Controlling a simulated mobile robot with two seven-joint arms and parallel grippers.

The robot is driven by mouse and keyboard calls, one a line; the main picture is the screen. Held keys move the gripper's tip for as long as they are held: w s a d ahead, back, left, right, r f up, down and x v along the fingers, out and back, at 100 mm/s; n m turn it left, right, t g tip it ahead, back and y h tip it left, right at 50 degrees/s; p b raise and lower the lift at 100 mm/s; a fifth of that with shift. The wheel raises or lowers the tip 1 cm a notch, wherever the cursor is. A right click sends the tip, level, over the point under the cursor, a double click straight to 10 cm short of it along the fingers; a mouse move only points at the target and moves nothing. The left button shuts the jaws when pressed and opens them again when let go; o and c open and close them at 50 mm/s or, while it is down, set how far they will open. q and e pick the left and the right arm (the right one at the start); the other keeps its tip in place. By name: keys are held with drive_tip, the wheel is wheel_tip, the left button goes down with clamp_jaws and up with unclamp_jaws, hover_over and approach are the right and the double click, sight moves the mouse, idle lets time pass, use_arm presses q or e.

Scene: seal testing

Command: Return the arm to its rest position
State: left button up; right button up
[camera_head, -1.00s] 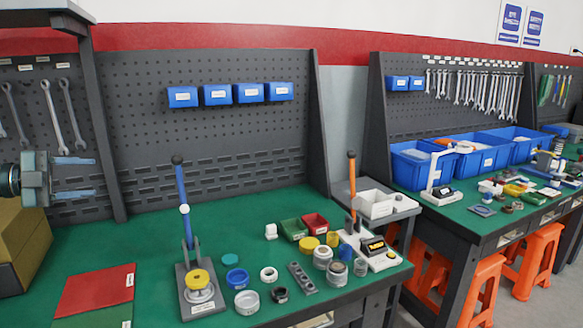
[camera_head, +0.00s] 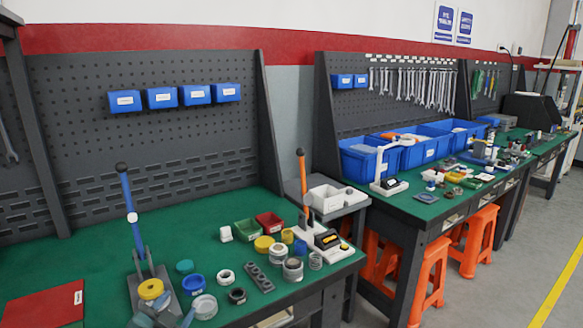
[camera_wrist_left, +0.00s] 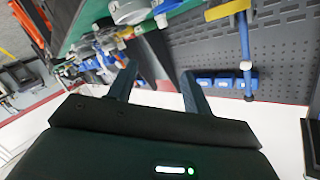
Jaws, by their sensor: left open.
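My left gripper (camera_head: 166,320) shows only in part at the bottom edge of the head view, in front of the hand press. Its two fingers are spread, with nothing between them. In the left wrist view my left gripper (camera_wrist_left: 158,70) is open and empty, and the bench shows upside down beyond it. The hand press (camera_head: 129,215) has an upright blue lever with a black knob and a yellow disc (camera_head: 151,289) at its base. Its blue lever (camera_wrist_left: 245,45) also shows in the left wrist view, to the right of the fingers. My right gripper is not in view.
Several rings and caps, such as a blue ring (camera_head: 194,285), lie right of the press. A second press with an orange lever (camera_head: 302,180) stands at the bench's right end. A red mat (camera_head: 45,306) lies left. A second bench with blue bins (camera_head: 362,160) stands farther right.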

use_arm(q)
drive_tip(key=s+d+f+n+g, duration=0.1)
drive_tip(key=s+f+n+g, duration=0.2)
drive_tip(key=s, duration=0.8)
drive_tip(key=s+d+f+g, duration=0.2)
drive_tip(key=s+g, duration=0.3)
drive_tip(key=s, duration=0.5)
drive_tip(key=s+d+f+n+g, duration=0.1)
drive_tip(key=s+f+n+g, duration=0.2)
drive_tip(key=s, duration=0.8)
drive_tip(key=w+d+f+m+t+h+p, duration=0.1)
drive_tip(key=w+d+f+t+h+p, duration=0.1)
drive_tip(key=w+d+t, duration=0.3)
drive_tip(key=shift+w+d+f+m+t+h+p, duration=0.3)
drive_tip(key=shift+w+d+f+m+t, duration=0.15)
drive_tip(key=shift+d+f, duration=0.4)
